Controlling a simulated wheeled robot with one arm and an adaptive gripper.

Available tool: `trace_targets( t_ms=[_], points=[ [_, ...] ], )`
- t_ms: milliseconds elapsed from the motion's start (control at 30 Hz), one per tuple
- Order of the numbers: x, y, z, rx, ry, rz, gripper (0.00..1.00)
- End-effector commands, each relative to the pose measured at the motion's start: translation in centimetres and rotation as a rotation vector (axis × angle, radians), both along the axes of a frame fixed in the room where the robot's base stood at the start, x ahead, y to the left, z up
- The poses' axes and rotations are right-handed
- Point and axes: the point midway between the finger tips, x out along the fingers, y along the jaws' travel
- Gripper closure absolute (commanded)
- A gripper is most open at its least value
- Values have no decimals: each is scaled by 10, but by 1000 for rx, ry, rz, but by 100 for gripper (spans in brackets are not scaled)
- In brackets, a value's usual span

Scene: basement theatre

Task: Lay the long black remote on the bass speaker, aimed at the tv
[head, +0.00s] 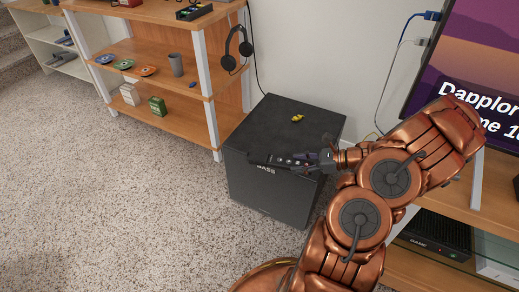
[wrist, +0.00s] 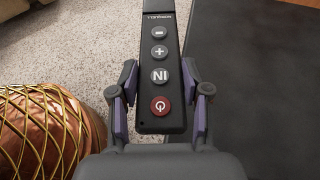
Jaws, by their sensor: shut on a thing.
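The long black remote (head: 285,160) is held in my gripper (head: 318,159) and points left, along the front edge of the bass speaker (head: 290,112). In the wrist view the remote (wrist: 160,62) shows its buttons face up, the red power button nearest me. The purple-padded fingers of my gripper (wrist: 158,98) are on either side of it. The speaker's dark top (wrist: 265,70) lies to its right and carpet to its left. I cannot tell whether the remote touches the speaker. The tv (head: 470,55) is at the right, partly hidden by my arm.
A small yellow object (head: 298,118) sits on the speaker top. Headphones (head: 238,48) hang on the wooden shelf unit (head: 165,60) at the left, which holds several small items. A tv stand (head: 495,195) with a black box (head: 436,235) is at the right. Carpet (head: 120,210) at front left is clear.

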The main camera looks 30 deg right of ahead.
Motion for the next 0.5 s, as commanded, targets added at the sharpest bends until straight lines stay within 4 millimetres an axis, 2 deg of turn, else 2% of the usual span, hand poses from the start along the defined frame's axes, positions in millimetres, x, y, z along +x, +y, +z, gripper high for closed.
trace_targets(
  t_ms=[500],
  points=[
    [108, 11, -15, -4, 1, 3, 90]
  ],
)
